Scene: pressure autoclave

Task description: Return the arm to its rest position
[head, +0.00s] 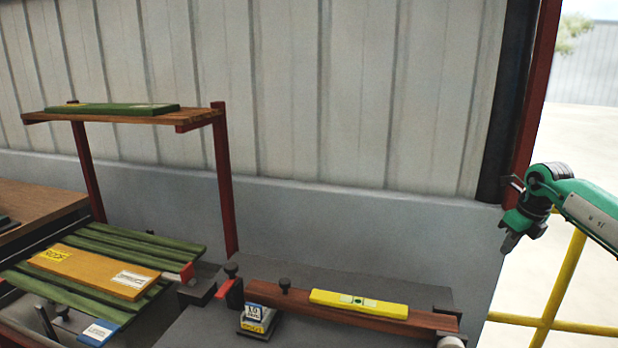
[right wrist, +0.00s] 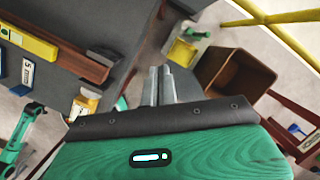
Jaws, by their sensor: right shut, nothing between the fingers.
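My right arm (head: 590,205) comes in from the right edge of the head view, green and pale. Its gripper (head: 509,243) points down in the air, right of the dark bench and apart from everything around it. In the right wrist view the two grey fingers (right wrist: 162,82) lie close together, shut with nothing between them. A green arm part (right wrist: 18,140), likely mine, shows at the left of that view. My left gripper cannot be made out in either view.
The dark bench (head: 300,272) carries a brown beam with a yellow level (head: 358,304). A green slatted stand (head: 150,245) and a raised shelf (head: 130,117) are at left. Yellow railing (head: 556,295) stands below my right gripper. A brown open bin (right wrist: 236,78) shows in the wrist view.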

